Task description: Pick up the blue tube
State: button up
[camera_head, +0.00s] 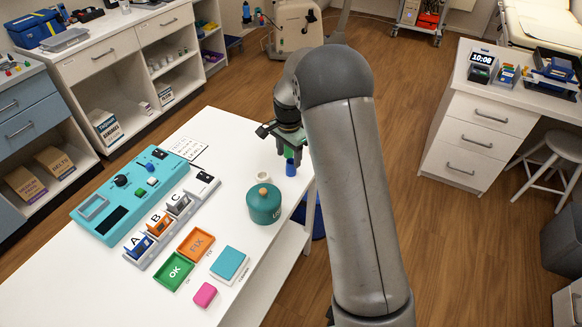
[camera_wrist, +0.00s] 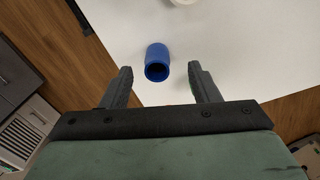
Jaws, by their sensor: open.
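The blue tube (camera_head: 290,168) stands upright on the white table, near its far right edge in the head view. In the wrist view the blue tube (camera_wrist: 157,58) shows its dark open end, a little beyond the line between the fingertips. My gripper (camera_wrist: 160,78) is open and empty, with one finger on each side of the tube's line and clear gaps to both. In the head view my gripper (camera_head: 288,148) is just above the tube; its fingers partly overlap the tube's top, and I cannot tell the exact height there.
A small white ring-shaped item (camera_head: 262,177) and a teal lidded jar (camera_head: 264,204) stand near the tube. A teal control box (camera_head: 130,192), a lettered holder (camera_head: 165,229), a green OK tray (camera_head: 174,271) and an orange FIX tray (camera_head: 195,245) lie left. The table's right edge is close.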

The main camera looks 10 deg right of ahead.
aim_at(291, 166)
jog(key=shift+d+f+p, duration=0.2)
jog(key=shift+f+p, duration=0.15)
jog(key=shift+f, duration=1)
jog(key=shift+d+f+p, duration=0.15)
jog(key=shift+f+p, duration=0.2)
jog(key=shift+f, duration=0.95)
jog(key=c, duration=1)
